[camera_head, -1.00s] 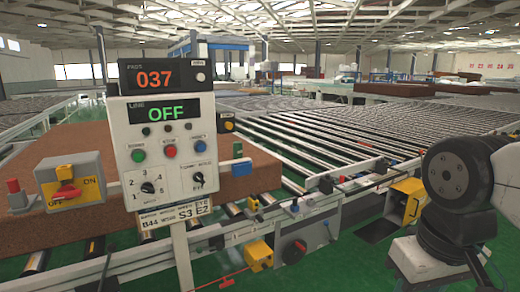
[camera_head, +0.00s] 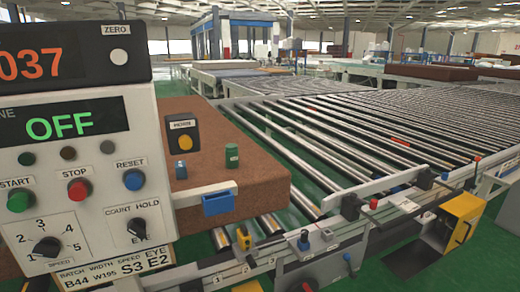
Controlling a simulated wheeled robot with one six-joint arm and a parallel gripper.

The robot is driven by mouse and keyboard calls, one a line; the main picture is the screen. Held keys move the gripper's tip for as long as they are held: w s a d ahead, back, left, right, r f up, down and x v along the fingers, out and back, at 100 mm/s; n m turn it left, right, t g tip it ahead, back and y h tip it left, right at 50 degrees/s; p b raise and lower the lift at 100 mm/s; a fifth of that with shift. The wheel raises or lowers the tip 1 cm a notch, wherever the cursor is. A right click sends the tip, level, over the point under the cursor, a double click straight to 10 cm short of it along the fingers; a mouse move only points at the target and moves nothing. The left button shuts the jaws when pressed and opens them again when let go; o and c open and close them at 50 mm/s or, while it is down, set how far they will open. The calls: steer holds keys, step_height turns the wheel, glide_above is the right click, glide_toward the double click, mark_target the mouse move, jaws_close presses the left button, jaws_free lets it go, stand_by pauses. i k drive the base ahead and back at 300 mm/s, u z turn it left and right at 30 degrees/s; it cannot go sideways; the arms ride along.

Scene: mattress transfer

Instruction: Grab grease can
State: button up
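A small dark green can (camera_head: 232,155) stands upright on the top of a brown mattress (camera_head: 270,188), near its front right part. A smaller blue-topped item (camera_head: 181,168) stands to the left of it, close to the control panel. I see no readable label on either, so I cannot tell for certain which is the grease can. My gripper and arm are not in view.
A control panel (camera_head: 75,165) reading 037 and OFF fills the left foreground and hides part of the mattress. A blue holder (camera_head: 219,201) sits at the mattress front. A roller conveyor (camera_head: 340,130) runs right. A yellow box (camera_head: 462,222) stands at lower right.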

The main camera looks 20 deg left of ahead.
mark_target(232, 151)
steer(key=u, duration=0.15)
steer(key=i, duration=0.85)
steer(key=u, duration=0.8)
steer(key=i, duration=0.65)
steer(key=u, duration=0.55)
